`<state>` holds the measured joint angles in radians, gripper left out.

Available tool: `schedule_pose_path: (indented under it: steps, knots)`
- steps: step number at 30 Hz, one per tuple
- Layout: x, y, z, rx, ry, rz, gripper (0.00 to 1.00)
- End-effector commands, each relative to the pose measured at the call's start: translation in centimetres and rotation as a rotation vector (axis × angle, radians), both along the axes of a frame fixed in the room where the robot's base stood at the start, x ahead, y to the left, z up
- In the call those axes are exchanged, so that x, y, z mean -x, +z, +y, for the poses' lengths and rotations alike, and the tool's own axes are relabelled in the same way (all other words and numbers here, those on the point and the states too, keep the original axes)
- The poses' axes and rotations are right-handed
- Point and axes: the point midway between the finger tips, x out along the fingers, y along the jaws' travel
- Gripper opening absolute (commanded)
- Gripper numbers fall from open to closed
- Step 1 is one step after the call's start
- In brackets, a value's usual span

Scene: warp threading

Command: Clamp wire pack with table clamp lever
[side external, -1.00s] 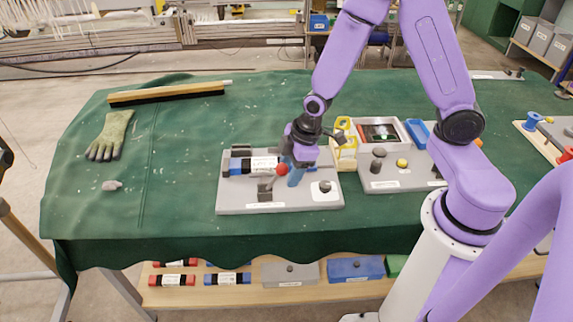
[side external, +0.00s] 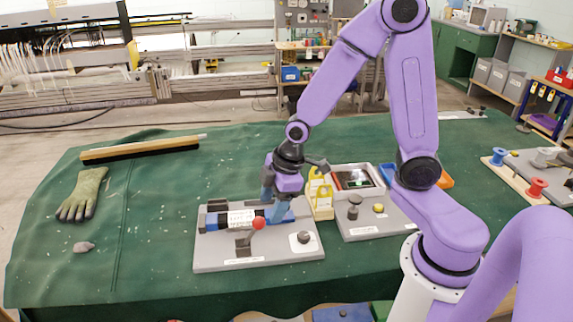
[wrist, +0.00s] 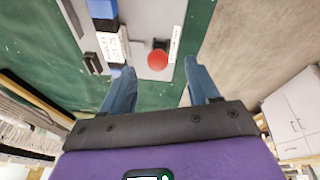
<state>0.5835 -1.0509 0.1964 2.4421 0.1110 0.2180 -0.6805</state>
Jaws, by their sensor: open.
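The wire pack (side external: 240,218), blue and black with a white label, lies in the grey clamp fixture (side external: 212,262) on the green-covered table. Contact between fingers and ball cannot be told.
A round dark knob (side external: 304,237) sits on the fixture's right part. A yellow holder (side external: 320,196) and a second grey fixture (side external: 372,226) stand close on the right. A glove (side external: 82,194), brush (side external: 140,149) and grey lump (side external: 83,247) lie left, with free cloth between.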

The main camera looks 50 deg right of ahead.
Motion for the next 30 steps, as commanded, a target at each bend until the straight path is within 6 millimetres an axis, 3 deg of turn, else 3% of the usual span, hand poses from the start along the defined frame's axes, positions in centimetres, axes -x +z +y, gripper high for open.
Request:
schedule_pose_path:
  steps: [21,30]
  knots:
    - [2.3,9.3,-1.4,0.0,0.002,-0.002,0.6]
    - [2.8,10.5,-1.7,0.003,0.002,0.005,0.6]
